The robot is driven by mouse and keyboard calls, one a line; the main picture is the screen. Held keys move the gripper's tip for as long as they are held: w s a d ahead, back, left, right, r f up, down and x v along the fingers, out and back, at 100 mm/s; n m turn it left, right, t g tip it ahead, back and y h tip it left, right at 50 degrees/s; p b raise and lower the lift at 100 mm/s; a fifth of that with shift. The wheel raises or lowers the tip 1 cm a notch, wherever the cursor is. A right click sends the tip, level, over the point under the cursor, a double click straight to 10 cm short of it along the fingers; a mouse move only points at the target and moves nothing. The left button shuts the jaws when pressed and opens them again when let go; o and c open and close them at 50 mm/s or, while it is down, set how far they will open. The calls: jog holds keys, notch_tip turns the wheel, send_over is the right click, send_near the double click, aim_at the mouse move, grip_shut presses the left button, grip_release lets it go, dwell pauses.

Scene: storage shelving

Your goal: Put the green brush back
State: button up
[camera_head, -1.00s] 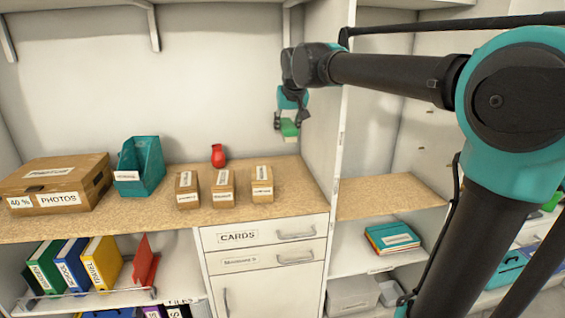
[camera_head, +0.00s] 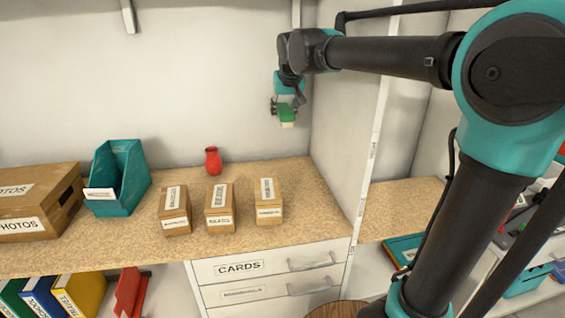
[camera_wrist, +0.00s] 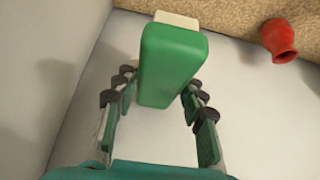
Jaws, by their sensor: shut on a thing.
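The green brush (camera_head: 287,114) hangs in the air below my gripper (camera_head: 286,103), above the back right part of the wooden counter (camera_head: 318,212). Its pale end points down in the head view. In the wrist view the green brush (camera_wrist: 168,65) sits between the two fingers of my gripper (camera_wrist: 155,105), its pale end (camera_wrist: 177,19) toward the counter. My gripper is shut on the brush. The brush touches nothing else that I can see.
A red vase (camera_head: 213,161) stands at the back of the counter. Three small labelled boxes (camera_head: 219,208) stand in front of it. A teal file holder (camera_head: 118,178) and a cardboard box (camera_head: 38,205) are at left. A white partition (camera_head: 355,140) rises close on the right.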

notch_tip(320, 180, down, 18)
jog(key=shift+f, duration=0.1)
dwell(0.4)
jog(key=o, duration=1.1)
jog(key=shift+f, duration=0.1)
jog(key=v, duration=1.2)
